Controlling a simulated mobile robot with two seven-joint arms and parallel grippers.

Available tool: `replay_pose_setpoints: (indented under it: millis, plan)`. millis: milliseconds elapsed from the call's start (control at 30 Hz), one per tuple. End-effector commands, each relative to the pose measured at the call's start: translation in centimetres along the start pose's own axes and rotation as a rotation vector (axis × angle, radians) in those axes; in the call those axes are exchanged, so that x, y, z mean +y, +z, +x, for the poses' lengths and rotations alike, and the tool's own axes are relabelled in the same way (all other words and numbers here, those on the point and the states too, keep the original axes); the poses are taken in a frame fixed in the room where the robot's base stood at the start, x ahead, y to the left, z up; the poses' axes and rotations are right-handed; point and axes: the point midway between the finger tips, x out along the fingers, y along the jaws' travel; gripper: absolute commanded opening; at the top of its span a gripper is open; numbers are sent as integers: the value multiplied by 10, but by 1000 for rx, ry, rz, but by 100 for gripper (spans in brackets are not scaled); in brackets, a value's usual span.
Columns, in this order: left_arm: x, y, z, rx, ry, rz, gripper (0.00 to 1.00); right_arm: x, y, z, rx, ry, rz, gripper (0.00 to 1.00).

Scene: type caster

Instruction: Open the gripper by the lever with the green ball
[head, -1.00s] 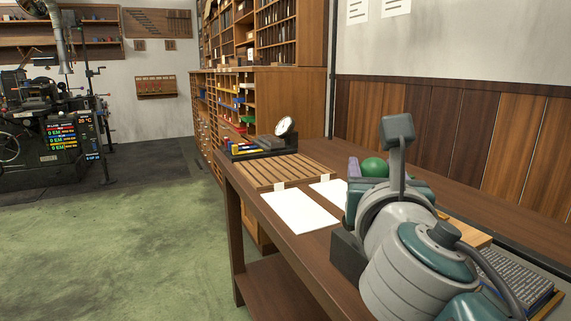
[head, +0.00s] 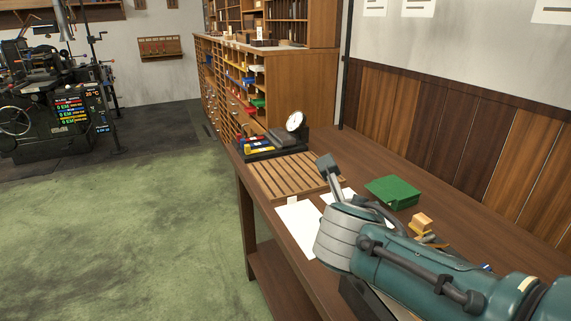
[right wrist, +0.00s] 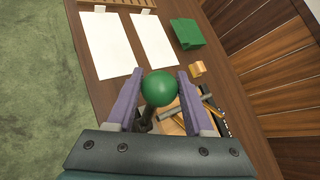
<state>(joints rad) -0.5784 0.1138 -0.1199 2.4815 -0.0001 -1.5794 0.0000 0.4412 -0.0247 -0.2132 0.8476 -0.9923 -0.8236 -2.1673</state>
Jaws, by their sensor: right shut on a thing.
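The green ball (right wrist: 160,88) sits between the two purple fingers of my right gripper (right wrist: 158,76) in the right wrist view. The fingers are shut on it, one on each side. A dark lever or stem (right wrist: 146,119) shows just below the ball, partly hidden by the ball and the gripper body. In the head view my right arm covers the ball and the fingers. The device that the lever belongs to is mostly hidden. My left gripper is not in view.
The brown workbench (head: 375,155) holds a green flat box (head: 393,192), a small yellowish block (head: 421,222), white sheets (head: 299,226), a slatted wooden rack (head: 290,177) and a dial (head: 294,122). A panelled wall (head: 445,110) runs behind. Tools lie close to the gripper's right.

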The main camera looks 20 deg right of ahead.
Motion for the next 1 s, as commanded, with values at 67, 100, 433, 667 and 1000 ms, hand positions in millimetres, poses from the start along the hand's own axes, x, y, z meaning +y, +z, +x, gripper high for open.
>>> replay_pose_setpoints:
  millis: [67, 100, 433, 667, 1000]
  plan:
    - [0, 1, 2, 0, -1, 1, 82, 3, 4, 5, 37, 0, -27, 0]
    - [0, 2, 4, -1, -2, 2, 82, 4, 3, 7, 55, 0, -39, 0]
    - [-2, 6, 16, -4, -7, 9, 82, 12, 3, 17, 154, 2, -109, 0]
    - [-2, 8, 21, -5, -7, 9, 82, 14, 3, 21, 194, 2, -138, 0]
    - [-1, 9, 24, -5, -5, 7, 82, 16, 2, 22, 215, 3, -152, 0]
